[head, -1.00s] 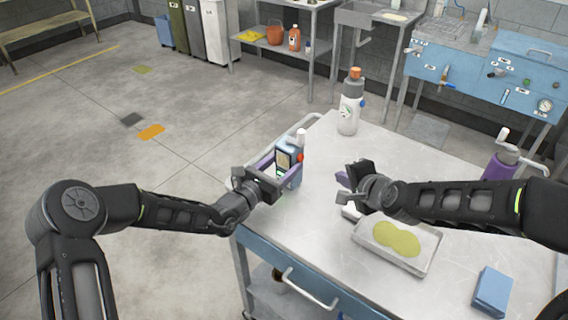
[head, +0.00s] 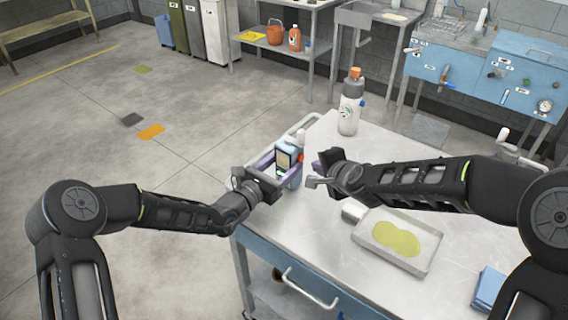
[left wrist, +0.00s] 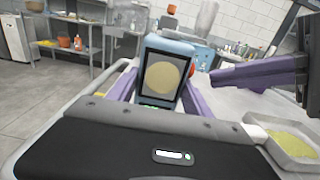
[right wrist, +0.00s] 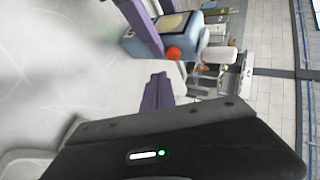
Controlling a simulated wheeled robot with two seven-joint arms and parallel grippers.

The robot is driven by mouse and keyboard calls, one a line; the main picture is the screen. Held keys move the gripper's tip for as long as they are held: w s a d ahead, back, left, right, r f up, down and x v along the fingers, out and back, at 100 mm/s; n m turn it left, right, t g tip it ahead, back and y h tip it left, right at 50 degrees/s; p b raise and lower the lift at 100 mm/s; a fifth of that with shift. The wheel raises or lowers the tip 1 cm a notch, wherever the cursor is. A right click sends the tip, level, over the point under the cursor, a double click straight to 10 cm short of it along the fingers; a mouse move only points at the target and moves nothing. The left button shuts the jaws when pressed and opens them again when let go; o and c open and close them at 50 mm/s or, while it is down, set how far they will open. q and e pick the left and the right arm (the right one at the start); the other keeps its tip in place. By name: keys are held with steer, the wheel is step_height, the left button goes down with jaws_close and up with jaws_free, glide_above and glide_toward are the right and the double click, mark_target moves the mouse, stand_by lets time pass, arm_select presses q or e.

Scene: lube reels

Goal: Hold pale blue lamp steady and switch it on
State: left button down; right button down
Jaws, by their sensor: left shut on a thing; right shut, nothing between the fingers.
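The pale blue lamp (head: 288,158) stands upright at the cart's left edge, with a dark-framed round pale yellow panel that faces the left wrist view (left wrist: 166,75). An orange-red knob (right wrist: 173,54) sticks out of its side and shows in the right wrist view. My left gripper (head: 268,172) is shut on the lamp, its purple fingers on both sides of the body. My right gripper (head: 318,168) is shut and empty, just right of the lamp and apart from it. Its purple fingertips (right wrist: 156,95) are together and point towards the knob side.
The metal cart top (head: 330,235) carries a tray (head: 420,262) with yellow-green liquid or pads, a grey bottle with an orange cap (head: 350,105) and a blue block (head: 489,288). The cart's middle is clear. A blue workbench (head: 520,80) stands behind.

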mark_target(301, 157)
steer(key=shift+w+a, duration=0.5)
steer(key=shift+a, duration=0.15)
arm_select(q)
steer(key=shift+r, duration=0.1)
stand_by(1.5)
arm_select(e)
steer(key=shift+w+a, duration=0.25)
steer(key=shift+a, duration=0.1)
